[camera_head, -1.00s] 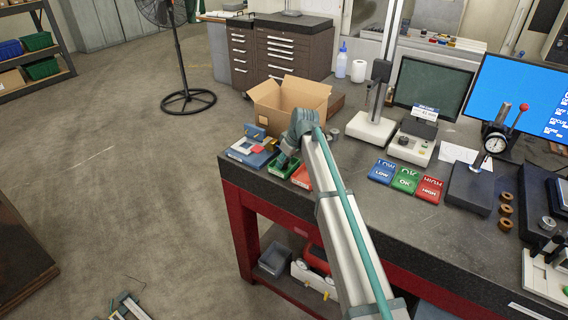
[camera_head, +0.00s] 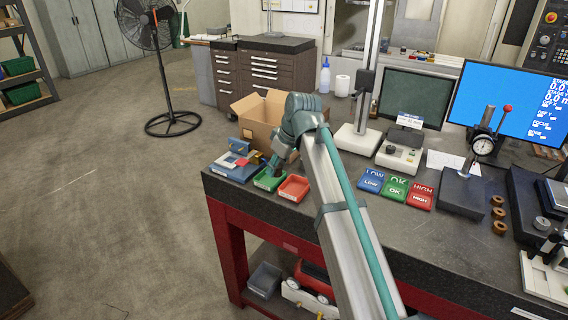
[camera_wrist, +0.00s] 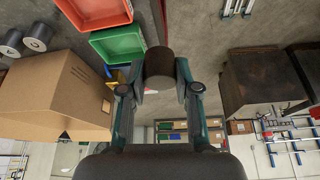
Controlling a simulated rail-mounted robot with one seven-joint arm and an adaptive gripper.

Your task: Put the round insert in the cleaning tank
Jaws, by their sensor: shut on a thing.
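The round insert (camera_wrist: 160,62) is a dark brown cylinder in the wrist view. My gripper (camera_wrist: 160,72) is shut on it, with a fingertip on each side. In the head view my gripper (camera_head: 274,164) is over the back of the small green bin (camera_head: 268,181) at the table's left end. The insert cannot be made out there. The wrist view shows the green bin (camera_wrist: 117,43) beside the insert, to its left. I cannot identify a cleaning tank in either view.
A red bin (camera_head: 294,188) stands right of the green bin, and an open cardboard box (camera_head: 258,122) behind. A stand (camera_head: 356,140) and LOW, OK and HIGH trays (camera_head: 396,190) stand further right.

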